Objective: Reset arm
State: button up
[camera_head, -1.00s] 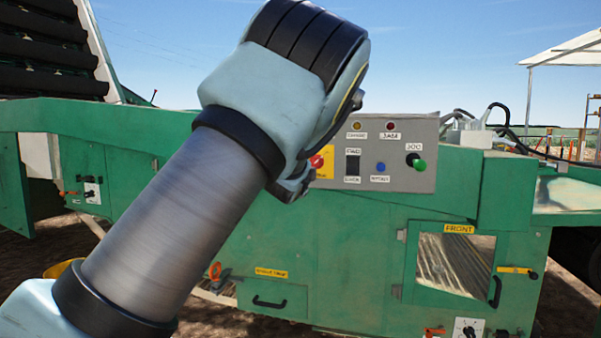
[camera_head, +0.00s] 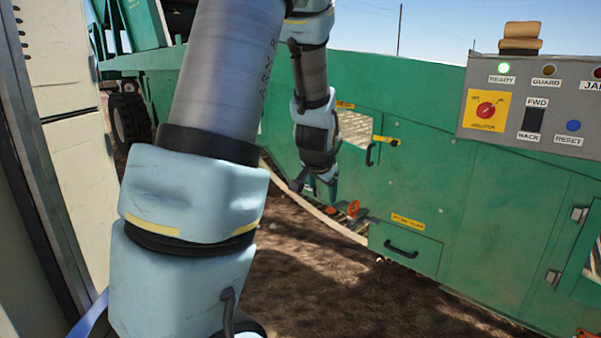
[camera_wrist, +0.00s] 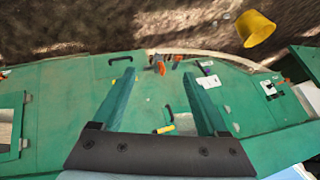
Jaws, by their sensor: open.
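My arm hangs down in the left and middle of the head view, in front of the green machine (camera_head: 410,170). My gripper (camera_head: 318,190) points downward, apart from the machine's side panel. In the wrist view my gripper (camera_wrist: 158,100) shows two green fingers spread wide with nothing between them. Beyond the fingers lies the green machine side, with a black handle (camera_wrist: 128,59) and a small orange part (camera_wrist: 159,67).
A grey control panel (camera_head: 555,105) with a red isolator switch (camera_head: 486,110) and a lit green READY lamp (camera_head: 504,68) is at right. A pale cabinet (camera_head: 70,130) stands close at left. A yellow bucket (camera_wrist: 255,28) lies on the dirt. Open ground (camera_head: 330,285) is below my gripper.

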jog(key=s+a+f+n+g+y, duration=0.1)
jog(key=s+a+f+n+g, duration=0.2)
jog(key=s+a, duration=0.5)
jog(key=s+a+f+n+g, duration=0.1)
jog(key=s+a+n+g, duration=0.3)
jog(key=s, duration=0.8)
notch_tip(320, 180, up, 28)
jog(key=t+p, duration=0.1)
jog(key=p, duration=2.6)
jog(key=shift+s+r+n+p, duration=0.15)
jog(key=shift+n+p, duration=0.25)
